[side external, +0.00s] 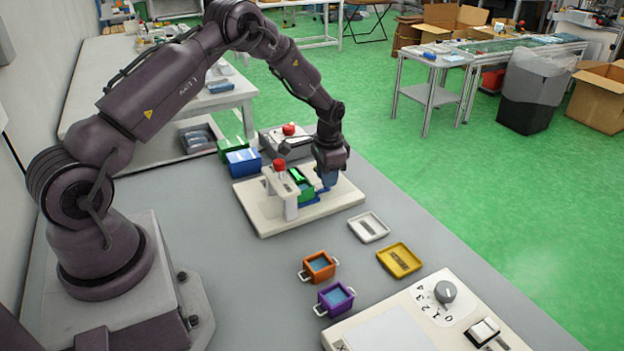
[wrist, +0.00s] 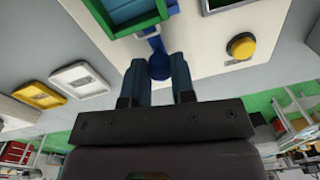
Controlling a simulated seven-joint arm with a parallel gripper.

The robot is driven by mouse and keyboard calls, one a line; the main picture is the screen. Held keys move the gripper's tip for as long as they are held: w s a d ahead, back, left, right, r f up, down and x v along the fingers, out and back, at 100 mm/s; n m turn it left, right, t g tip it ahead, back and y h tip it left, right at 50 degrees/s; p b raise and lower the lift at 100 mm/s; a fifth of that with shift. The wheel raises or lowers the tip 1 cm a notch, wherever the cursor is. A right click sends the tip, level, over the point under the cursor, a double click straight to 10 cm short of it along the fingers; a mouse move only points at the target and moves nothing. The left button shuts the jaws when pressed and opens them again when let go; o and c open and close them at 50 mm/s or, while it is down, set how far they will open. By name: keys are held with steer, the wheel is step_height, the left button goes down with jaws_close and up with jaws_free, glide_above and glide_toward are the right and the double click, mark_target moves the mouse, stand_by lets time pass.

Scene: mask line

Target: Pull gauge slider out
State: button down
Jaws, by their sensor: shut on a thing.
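The blue gauge slider (side external: 322,189) is part of a fixture on a cream base plate (side external: 271,222). Its round blue knob (wrist: 159,66) sits between my two fingertips in the wrist view, and a short blue stem runs from it toward a green and teal block. My gripper (side external: 326,181) points down over the right part of the fixture and is shut on the knob; in the wrist view my gripper (wrist: 158,76) has one finger on each side of it. The green block (side external: 300,181) stands left of my gripper. How far the slider is out is hard to tell.
A red-topped post (side external: 280,166) stands on the fixture's left part. Blue (side external: 243,162) and green bins stand behind. White (side external: 369,227) and yellow (side external: 400,260) trays, orange (side external: 319,267) and purple (side external: 334,299) boxes, and a dial panel (side external: 400,318) lie in front.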

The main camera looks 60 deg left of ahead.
steer(key=shift+w, duration=3.15)
steer(key=c, duration=1)
jaws_free()
steer(key=shift+o, duration=0.2)
steer(key=shift+r, duration=0.1)
step_height(320, 180, up, 13)
steer(key=shift+d, duration=0.25)
steer(key=shift+s, duration=0.1)
